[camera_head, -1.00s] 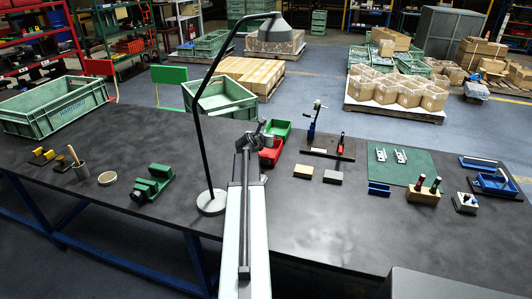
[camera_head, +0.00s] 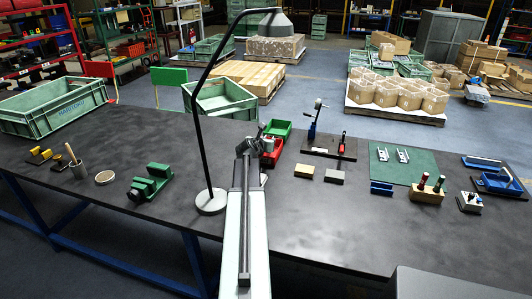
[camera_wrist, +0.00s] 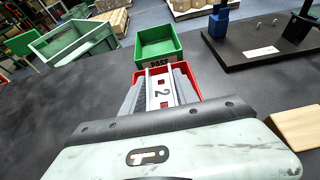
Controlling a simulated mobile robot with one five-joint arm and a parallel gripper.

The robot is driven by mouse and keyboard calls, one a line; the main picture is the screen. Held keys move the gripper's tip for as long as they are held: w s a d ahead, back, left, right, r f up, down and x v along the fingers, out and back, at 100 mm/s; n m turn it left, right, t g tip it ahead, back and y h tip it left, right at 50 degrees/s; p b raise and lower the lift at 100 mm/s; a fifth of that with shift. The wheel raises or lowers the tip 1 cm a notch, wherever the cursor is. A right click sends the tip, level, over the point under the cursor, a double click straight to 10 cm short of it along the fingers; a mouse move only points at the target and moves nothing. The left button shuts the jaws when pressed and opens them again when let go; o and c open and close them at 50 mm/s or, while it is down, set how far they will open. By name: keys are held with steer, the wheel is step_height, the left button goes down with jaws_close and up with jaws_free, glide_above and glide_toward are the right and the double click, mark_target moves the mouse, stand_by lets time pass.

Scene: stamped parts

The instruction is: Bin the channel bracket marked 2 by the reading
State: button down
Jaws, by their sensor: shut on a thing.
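In the wrist view my gripper (camera_wrist: 161,88) is shut on a pale metal channel bracket (camera_wrist: 165,103) with a dark 2 on its face. The bracket lies between the dark jaws and points away from me. The red bin (camera_wrist: 189,80) is behind and around the bracket in this view, partly hidden by it and the jaws. The green bin (camera_wrist: 158,48), marked PASS on its near side, is just beyond and looks empty. In the head view my gripper (camera_head: 262,142) is beside the red bin (camera_head: 274,156), with the green bin (camera_head: 279,128) behind. The bracket's height above the red bin is unclear.
A lamp (camera_head: 211,200) stands left of my arm. A green vise (camera_head: 152,182) is further left. Two pale brackets (camera_head: 403,155) lie on a green mat (camera_head: 420,170) at right. A dark fixture board (camera_head: 328,148) and a wooden block (camera_head: 305,172) are right of the bins.

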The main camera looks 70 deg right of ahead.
mark_target(262, 165)
steer(key=shift+f+b, duration=2.15)
steer(key=shift+b, duration=0.05)
stand_by(0.9)
steer(key=c, duration=0.9)
jaws_free()
steer(key=shift+o, duration=0.2)
steer(key=p+v, duration=0.3)
steer(key=v, duration=0.4)
steer(key=shift+a+r, duration=0.15)
steer(key=shift+a, duration=0.25)
